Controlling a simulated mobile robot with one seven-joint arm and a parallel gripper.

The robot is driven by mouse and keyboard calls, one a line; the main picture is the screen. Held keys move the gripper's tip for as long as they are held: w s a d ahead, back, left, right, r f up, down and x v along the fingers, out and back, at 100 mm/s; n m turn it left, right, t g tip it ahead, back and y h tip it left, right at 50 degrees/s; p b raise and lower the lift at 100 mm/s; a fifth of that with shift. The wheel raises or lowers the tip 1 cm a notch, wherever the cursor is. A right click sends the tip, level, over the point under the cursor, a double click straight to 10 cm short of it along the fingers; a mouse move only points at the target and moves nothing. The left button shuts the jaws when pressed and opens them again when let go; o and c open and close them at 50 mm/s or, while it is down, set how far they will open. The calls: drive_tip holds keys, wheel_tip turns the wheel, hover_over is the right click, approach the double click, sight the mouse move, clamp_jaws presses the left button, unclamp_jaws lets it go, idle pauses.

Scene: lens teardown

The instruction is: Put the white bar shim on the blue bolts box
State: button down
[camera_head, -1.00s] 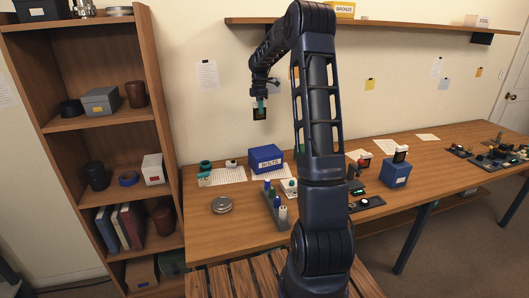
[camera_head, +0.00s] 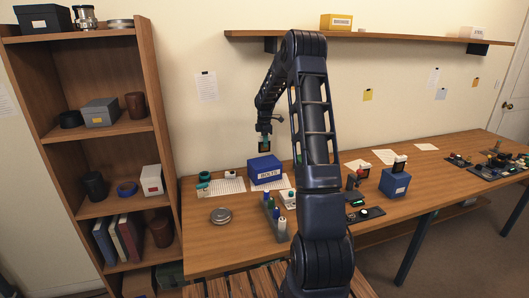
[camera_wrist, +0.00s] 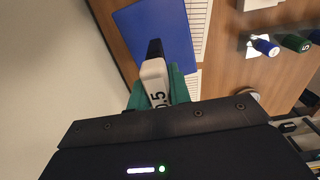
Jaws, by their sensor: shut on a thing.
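The blue bolts box (camera_head: 265,170) stands on the bench with its label facing front. Its flat blue top (camera_wrist: 160,38) fills the upper middle of the wrist view. My gripper (camera_head: 265,143) is above the box in the head view. In the wrist view my gripper (camera_wrist: 158,90) has teal fingers shut on the white bar shim (camera_wrist: 154,72). The shim is marked "0.5" and has a dark far end that shows against the box top. It appears apart from the box, though the exact gap is hard to tell.
A marker rack (camera_head: 275,218) stands in front of the box, and a round metal lid (camera_head: 221,216) lies to the left. Papers and a small teal roll (camera_head: 205,176) lie left of the box. Another blue box (camera_head: 395,182) stands to the right.

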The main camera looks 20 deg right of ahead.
sight(264, 151)
drive_tip(key=shift+f, duration=2.7)
drive_tip(key=c, duration=1.3)
unclamp_jaws()
drive_tip(key=shift+f, duration=0.1)
